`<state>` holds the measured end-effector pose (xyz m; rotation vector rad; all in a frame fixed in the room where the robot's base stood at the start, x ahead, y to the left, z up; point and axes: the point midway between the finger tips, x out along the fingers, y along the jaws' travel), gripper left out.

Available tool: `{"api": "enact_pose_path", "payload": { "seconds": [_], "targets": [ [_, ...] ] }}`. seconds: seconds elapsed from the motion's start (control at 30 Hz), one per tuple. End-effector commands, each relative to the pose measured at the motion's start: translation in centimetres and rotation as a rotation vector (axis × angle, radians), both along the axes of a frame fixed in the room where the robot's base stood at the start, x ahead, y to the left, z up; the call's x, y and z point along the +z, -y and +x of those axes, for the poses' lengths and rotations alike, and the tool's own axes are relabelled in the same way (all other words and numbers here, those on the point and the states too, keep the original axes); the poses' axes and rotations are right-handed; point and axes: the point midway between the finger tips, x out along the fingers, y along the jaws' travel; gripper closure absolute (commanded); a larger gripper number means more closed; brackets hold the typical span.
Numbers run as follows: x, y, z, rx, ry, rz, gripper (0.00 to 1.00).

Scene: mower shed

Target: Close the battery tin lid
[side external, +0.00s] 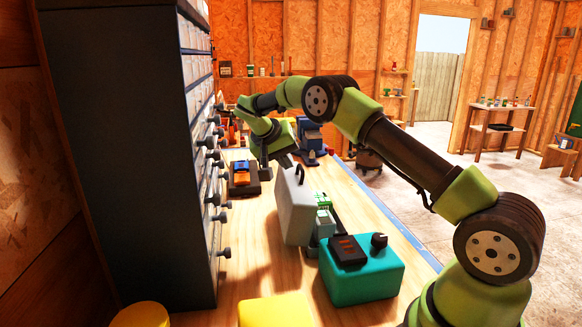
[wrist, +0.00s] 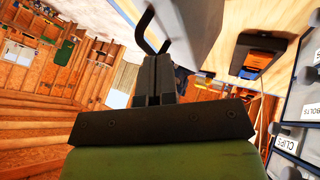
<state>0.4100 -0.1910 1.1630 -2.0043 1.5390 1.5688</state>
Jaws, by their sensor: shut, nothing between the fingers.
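The battery tin (side external: 325,230) is a grey box on the bench with green contents showing inside. Its pale grey lid (side external: 294,208) stands up steeply, open, with a dark loop handle (side external: 300,174) at its upper edge. My gripper (side external: 287,162) is at the far side of the lid near its top, and the lid partly hides the fingers. In the wrist view the fingers (wrist: 154,62) are together and empty. They point at the lid (wrist: 190,25), close to the handle (wrist: 146,36); I cannot tell whether they touch.
A tall drawer cabinet (side external: 120,150) borders the bench on the left. A teal box (side external: 360,285) with a black device on top stands in front of the tin. A charger with an orange and blue pack (side external: 241,176) lies behind the lid. A yellow object (side external: 275,312) is at the front.

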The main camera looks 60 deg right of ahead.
Motion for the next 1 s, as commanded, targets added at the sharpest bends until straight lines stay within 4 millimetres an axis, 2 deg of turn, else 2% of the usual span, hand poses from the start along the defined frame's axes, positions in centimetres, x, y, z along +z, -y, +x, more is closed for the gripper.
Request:
{"api": "enact_pose_path", "payload": {
  "seconds": [0.1, 0.3, 0.73, 1.0],
  "targets": [
    [-1.3, 1.0, -0.2, -0.002, -0.002, 0.002, 1.0],
    [-2.3, 1.7, -0.3, -0.001, 0.001, 0.001, 1.0],
    [-2.3, 1.8, -0.3, 0.001, 0.005, 0.006, 1.0],
    [-2.0, 2.8, -1.5, -0.002, 0.067, 0.065, 1.0]
  ]
}}
